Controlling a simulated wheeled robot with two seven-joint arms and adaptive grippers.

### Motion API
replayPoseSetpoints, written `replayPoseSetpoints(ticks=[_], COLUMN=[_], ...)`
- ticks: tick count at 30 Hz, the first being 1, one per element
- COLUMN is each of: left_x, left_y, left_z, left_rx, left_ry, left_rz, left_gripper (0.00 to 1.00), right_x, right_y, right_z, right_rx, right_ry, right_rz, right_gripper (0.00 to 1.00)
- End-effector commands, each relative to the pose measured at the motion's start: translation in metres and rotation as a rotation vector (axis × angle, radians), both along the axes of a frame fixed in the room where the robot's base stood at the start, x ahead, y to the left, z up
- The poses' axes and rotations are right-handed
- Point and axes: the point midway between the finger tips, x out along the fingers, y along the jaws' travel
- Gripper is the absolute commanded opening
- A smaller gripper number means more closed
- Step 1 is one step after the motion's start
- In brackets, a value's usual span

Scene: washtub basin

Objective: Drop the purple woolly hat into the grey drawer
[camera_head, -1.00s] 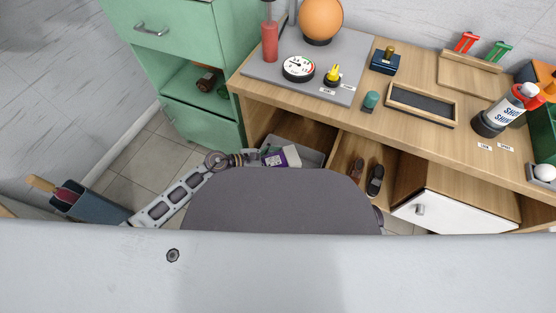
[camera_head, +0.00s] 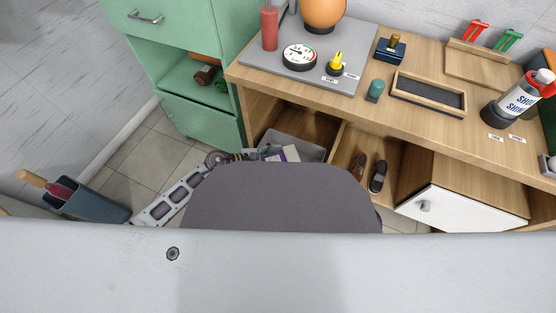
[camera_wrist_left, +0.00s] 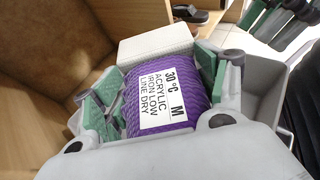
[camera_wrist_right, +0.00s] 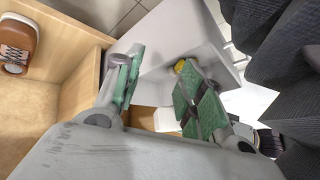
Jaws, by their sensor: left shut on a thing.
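The purple woolly hat (camera_wrist_left: 165,95) has a white care label and shows large in the left wrist view. My left gripper (camera_wrist_left: 160,100) is shut on it, with green finger pads on both sides. In the head view my left gripper (camera_head: 250,156) and the hat (camera_head: 290,153) are low over the near part of the grey drawer (camera_head: 313,152), partly hidden by my body. I cannot tell whether the hat touches the drawer. My right gripper (camera_wrist_right: 160,90) is open and empty in its wrist view, its fingers apart; it is hidden in the head view.
The wooden desk (camera_head: 425,125) stands behind, its top holding a gauge (camera_head: 299,56), a spray can (camera_head: 513,98) and trays. Shoes (camera_head: 378,177) lie in the compartment beside the grey drawer.

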Motion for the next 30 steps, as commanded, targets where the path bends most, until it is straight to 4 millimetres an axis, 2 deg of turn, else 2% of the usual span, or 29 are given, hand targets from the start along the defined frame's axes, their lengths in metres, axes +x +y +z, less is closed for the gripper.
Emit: replayPoseSetpoints(ticks=[4,5,10,23,30], left_x=[0.0001,0.0000,0.0001,-0.0003,-0.0026], left_y=[-0.0002,-0.0001,-0.0002,0.0005,0.0090], left_z=[0.0005,0.0005,0.0005,0.0004,0.0032], left_rx=[-0.001,-0.001,-0.001,0.000,0.001], left_ry=[0.000,0.000,0.000,0.000,0.000], left_rz=[0.000,0.000,0.000,0.000,0.001], left_gripper=[0.49,0.75,0.97,0.98,0.98], right_x=[-0.0001,-0.0002,-0.0007,-0.0038,-0.0022], right_y=[0.0000,0.0000,-0.0001,0.0016,0.0009], right_z=[0.0000,0.0000,-0.0006,-0.0031,-0.0019], right_rx=[0.000,0.000,-0.001,0.002,0.001], right_ry=[0.001,0.001,0.003,0.011,0.008], right_rz=[0.000,0.000,0.001,0.000,0.000], right_gripper=[0.40,0.40,0.40,0.40,0.40])
